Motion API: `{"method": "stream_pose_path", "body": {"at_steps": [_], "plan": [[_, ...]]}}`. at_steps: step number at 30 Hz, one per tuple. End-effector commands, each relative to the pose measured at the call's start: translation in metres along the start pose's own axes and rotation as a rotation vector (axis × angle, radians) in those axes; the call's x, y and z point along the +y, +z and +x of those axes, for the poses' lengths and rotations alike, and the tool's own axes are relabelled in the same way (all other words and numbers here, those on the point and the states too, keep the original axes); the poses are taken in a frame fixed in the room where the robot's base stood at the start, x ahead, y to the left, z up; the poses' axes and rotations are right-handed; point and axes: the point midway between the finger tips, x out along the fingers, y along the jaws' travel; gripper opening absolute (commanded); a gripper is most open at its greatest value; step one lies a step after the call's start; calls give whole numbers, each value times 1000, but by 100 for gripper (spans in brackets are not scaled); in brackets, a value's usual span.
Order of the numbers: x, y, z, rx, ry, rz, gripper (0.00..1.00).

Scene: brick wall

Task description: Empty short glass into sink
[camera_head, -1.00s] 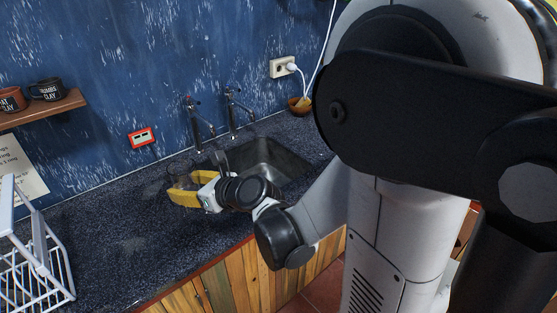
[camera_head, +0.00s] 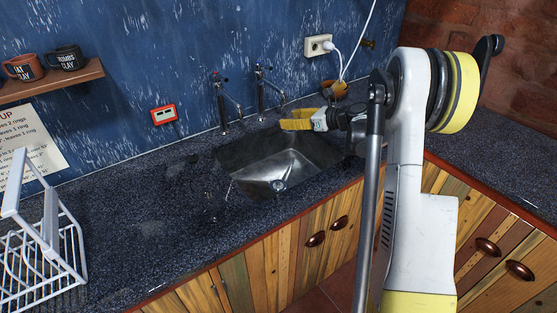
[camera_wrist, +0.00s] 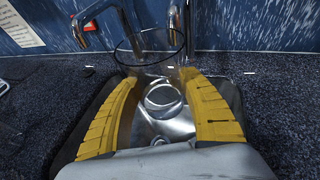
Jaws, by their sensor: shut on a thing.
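My gripper (camera_head: 290,124) is at the back right part of the sink (camera_head: 250,170), its yellow fingers pointing left. In the wrist view my gripper (camera_wrist: 162,88) has its two fingers on either side of the clear short glass (camera_wrist: 150,66) and is shut on it. The glass's round rim shows above the fingers, towards the taps. The metal basin of the sink (camera_wrist: 142,130) shows below and through the glass. I cannot make out the glass in the head view, nor any contents or its exact tilt.
Two taps (camera_head: 219,105) (camera_head: 262,92) stand behind the sink. A white dish rack (camera_head: 45,245) is at the left front. A small bowl (camera_head: 334,92) sits by the wall socket (camera_head: 318,45). Mugs (camera_head: 66,57) stand on a wall shelf. The counter left of the sink looks clear.

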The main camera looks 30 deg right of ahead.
Motion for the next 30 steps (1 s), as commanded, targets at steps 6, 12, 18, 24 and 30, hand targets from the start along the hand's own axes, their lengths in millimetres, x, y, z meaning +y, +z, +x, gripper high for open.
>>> {"method": "stream_pose_path", "body": {"at_steps": [6, 12, 18, 24, 30], "plan": [[-50, -32, -10, -1, 34, -12, 12], [-65, -70, -4, -2, 49, -19, 12], [-68, -95, 2, -2, 53, -20, 12], [-68, -98, 3, -2, 54, -20, 12], [-68, -98, 3, 0, 50, -23, 12]]}}
